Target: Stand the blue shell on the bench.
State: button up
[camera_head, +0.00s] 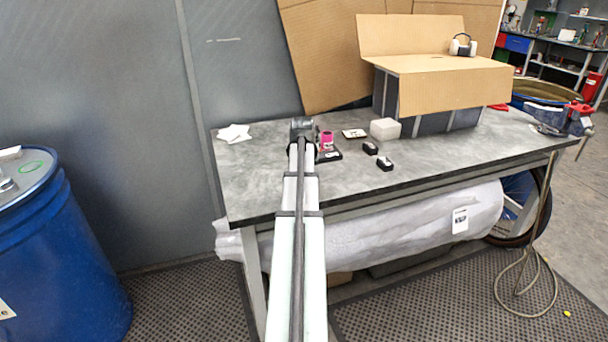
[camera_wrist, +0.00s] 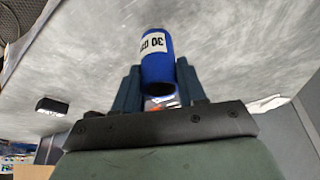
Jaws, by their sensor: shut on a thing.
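The blue shell (camera_wrist: 156,68) is a short blue cylinder with a white printed label, seen in the wrist view. My gripper (camera_wrist: 158,80) has one finger on each side of it and is shut on it. The shell's open, dark end faces the wrist camera. I cannot tell whether the shell touches the bench. In the head view my gripper (camera_head: 302,126) is over the left part of the grey bench (camera_head: 255,180), and my arm hides the shell there. The bench top also fills much of the wrist view (camera_wrist: 240,50).
Close right of my gripper a pink item (camera_head: 327,140) stands by a black tray (camera_head: 330,156). Further right are two small black blocks (camera_head: 385,164), a white block (camera_head: 385,129) and a large cardboard box (camera_head: 440,90). White paper (camera_head: 234,133) lies left. The bench's front left is clear.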

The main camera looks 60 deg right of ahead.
jog(key=shift+f, duration=1.05)
jog(key=shift+f, duration=0.15)
jog(key=o, duration=1.1)
jog(key=v, duration=1.2)
jog(key=shift+a, duration=0.1)
